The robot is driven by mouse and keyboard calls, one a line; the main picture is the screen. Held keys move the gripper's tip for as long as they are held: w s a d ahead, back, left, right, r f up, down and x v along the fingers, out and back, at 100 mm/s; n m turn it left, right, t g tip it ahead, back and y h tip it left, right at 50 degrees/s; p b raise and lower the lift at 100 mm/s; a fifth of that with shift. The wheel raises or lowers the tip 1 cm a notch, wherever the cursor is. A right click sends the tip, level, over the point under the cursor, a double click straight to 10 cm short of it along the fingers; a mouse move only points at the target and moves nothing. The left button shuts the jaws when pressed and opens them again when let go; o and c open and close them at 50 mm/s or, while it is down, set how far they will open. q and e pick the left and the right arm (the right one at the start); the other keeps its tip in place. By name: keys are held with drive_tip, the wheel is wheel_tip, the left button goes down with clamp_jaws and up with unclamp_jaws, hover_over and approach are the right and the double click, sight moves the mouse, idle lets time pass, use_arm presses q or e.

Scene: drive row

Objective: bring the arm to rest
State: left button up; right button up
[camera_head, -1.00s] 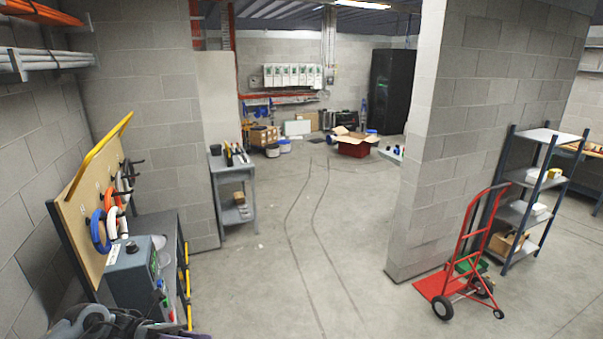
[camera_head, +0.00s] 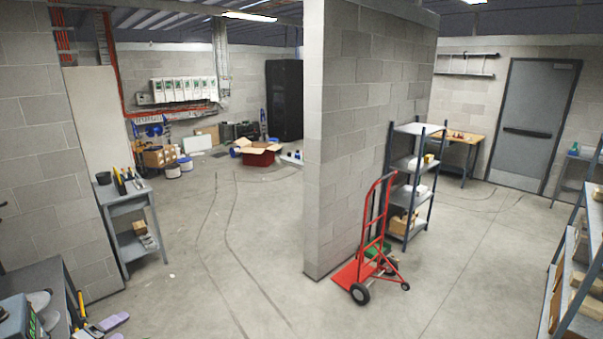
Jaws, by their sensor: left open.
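My left gripper (camera_head: 101,328) shows only in part at the bottom left corner of the head view. Its pale purple fingertips stand apart, so it is open, and I see nothing held between them. It is low in the picture, beside the right edge of a grey bench (camera_head: 38,272). Most of my left arm is cut off by the picture's edge. My right gripper and right arm are not in view.
A grey cart (camera_head: 128,207) stands by the left wall. A red hand truck (camera_head: 376,245) leans near the block wall's end (camera_head: 330,150), with a shelf rack (camera_head: 415,185) behind. Another shelf (camera_head: 572,290) is at right. The middle floor (camera_head: 230,270) is clear.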

use_arm(q)
drive_tip(key=s+a+f+n+g+y, duration=0.1)
drive_tip(key=a+n+g+y, duration=0.1)
drive_tip(key=a+n+y, duration=0.6)
drive_tip(key=s+a+f+n+g+y, duration=0.1)
drive_tip(key=s+a+n+g+y, duration=0.4)
drive_tip(key=s+a+n+g, duration=0.9)
drive_tip(key=s+d+f+t+h, duration=0.25)
drive_tip(key=d+f, duration=0.25)
drive_tip(key=d, duration=0.5)
drive_tip(key=s+d+f+m+t+h, duration=0.1)
drive_tip(key=s+d+f, duration=0.2)
drive_tip(key=d+f, duration=0.55)
drive_tip(key=s+d+f+t+h, duration=0.1)
drive_tip(key=s+d+f+h, duration=0.15)
drive_tip(key=d, duration=1.05)
drive_tip(key=s+d+r+t+h, duration=0.1)
drive_tip(key=s+d+r+h, duration=0.15)
drive_tip(key=s+d, duration=0.6)
drive_tip(key=s+d+r+h, duration=0.25)
drive_tip(key=s+d, duration=0.25)
drive_tip(key=d, duration=0.6)
wheel_tip(320, 180, down, 11)
drive_tip(key=b, duration=1)
wheel_tip(320, 180, up, 12)
drive_tip(key=p, duration=1.2)
drive_tip(key=shift+w+a+r, duration=0.2)
drive_tip(key=shift+w+a, duration=0.25)
